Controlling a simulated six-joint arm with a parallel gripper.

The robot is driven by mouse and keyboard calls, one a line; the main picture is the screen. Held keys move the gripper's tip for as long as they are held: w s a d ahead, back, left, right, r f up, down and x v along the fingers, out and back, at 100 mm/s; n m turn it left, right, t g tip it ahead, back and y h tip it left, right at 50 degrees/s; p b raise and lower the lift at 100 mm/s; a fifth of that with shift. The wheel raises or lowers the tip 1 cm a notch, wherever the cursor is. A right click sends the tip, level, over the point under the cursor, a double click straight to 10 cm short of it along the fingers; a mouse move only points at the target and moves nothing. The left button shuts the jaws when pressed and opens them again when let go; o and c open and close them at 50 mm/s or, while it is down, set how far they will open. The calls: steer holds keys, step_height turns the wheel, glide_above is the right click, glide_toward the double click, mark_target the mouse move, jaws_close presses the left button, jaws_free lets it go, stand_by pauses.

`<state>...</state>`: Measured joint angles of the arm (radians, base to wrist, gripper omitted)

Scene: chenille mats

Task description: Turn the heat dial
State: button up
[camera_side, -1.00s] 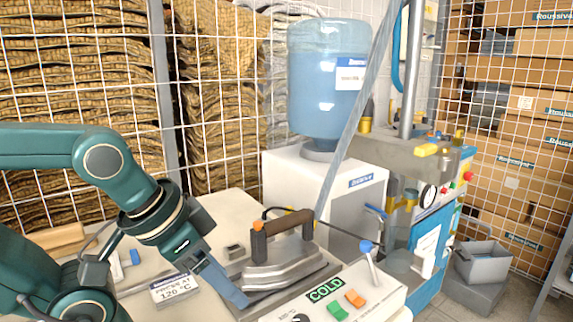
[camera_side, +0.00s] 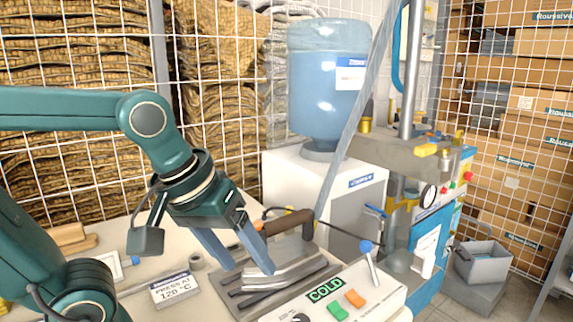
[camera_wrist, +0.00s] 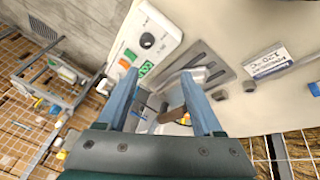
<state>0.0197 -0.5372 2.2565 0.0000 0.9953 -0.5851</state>
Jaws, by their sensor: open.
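The heat dial (camera_side: 300,317) is a dark knob on the white control panel, partly cut off by the bottom edge of the side view. In the wrist view the dial (camera_wrist: 147,40) shows whole, beyond my fingertips. The panel carries a green COLD display (camera_side: 325,289), a green button (camera_side: 338,312) and an orange button (camera_side: 355,298). My gripper (camera_side: 250,269) is open and empty, its blue fingers pointing down over the metal iron (camera_side: 287,268). The gripper (camera_wrist: 158,74) is apart from the dial. I cannot tell whether a finger touches the iron.
The iron's brown handle (camera_side: 287,222) stands up close to my fingers. A "PRESS AT 120 °C" sign (camera_side: 175,290) stands at the left. A water cooler (camera_side: 328,90) stands behind the table.

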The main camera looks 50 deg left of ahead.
steer(key=w+d+f+n+g, duration=0.2)
steer(key=w+n, duration=0.3)
steer(key=w, duration=0.1)
steer(key=g, duration=0.3)
glide_above(301, 320)
steer(key=shift+n, duration=0.3)
step_height(301, 320, down, 5)
steer(key=shift+f, duration=2.8)
jaws_close()
